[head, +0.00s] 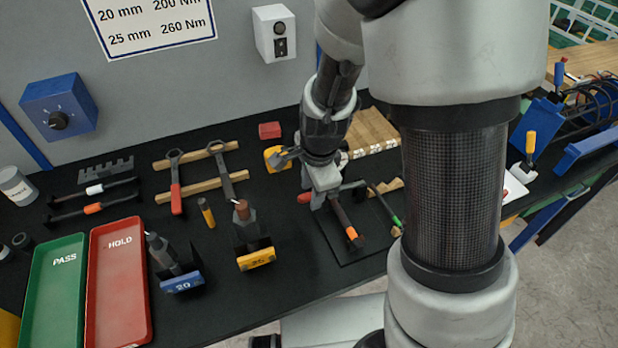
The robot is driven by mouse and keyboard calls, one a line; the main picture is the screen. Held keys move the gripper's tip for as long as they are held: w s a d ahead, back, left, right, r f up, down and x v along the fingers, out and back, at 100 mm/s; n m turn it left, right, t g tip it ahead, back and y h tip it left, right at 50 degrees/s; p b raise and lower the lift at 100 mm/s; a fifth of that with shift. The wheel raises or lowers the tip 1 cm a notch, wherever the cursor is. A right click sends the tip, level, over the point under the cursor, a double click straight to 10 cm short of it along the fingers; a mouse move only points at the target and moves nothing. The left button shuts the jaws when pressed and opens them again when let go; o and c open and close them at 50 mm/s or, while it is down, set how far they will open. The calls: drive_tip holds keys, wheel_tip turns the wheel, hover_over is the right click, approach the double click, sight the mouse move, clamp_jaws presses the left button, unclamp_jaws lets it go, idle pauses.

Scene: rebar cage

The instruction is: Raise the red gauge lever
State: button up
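My gripper (318,200) points down over a black mat (350,252) on the bench, in the middle of the head view. Its fingers are small and partly hidden, so I cannot tell whether they are open or shut. A red piece (304,197), which looks like the end of the gauge lever, shows just left of the fingers. Whether they touch it is unclear. A dark bar with an orange tip (352,234) and a thin bar with a green tip (396,221) lie right of the fingers. My arm hides part of this area.
Blue-labelled (182,283) and yellow-labelled (257,259) holders with tools stand left of the mat. Further left are wrenches (222,165), a red HOLD tray (118,320) and a green PASS tray (52,320). A yellow object (277,160) and wooden blocks (372,132) lie behind.

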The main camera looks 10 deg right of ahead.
drive_tip(key=shift+f, duration=0.3)
clamp_jaws()
drive_tip(key=shift+w, duration=0.1)
